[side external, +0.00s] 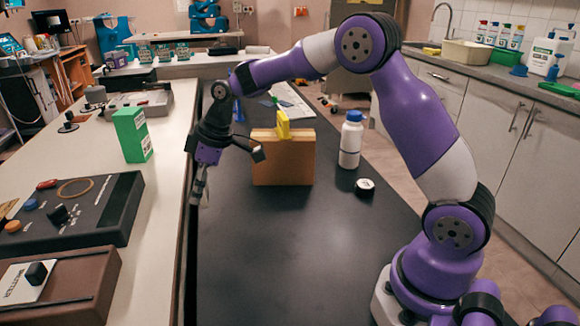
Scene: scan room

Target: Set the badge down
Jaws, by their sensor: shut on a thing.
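My gripper (199,190) points down near the left edge of the black table (270,240), beside the gap to the pale counter. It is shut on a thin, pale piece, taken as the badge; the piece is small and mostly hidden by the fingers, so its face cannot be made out. The gripper is left of a brown box (283,165) and apart from it. I cannot tell how far the fingertips are above the surface.
A yellow clip-like piece (283,124) stands on the brown box. A white bottle (351,140) and a small round tin (365,187) stand right of it. The pale counter (165,190) holds a green box (132,135) and dark consoles. The black table's front is clear.

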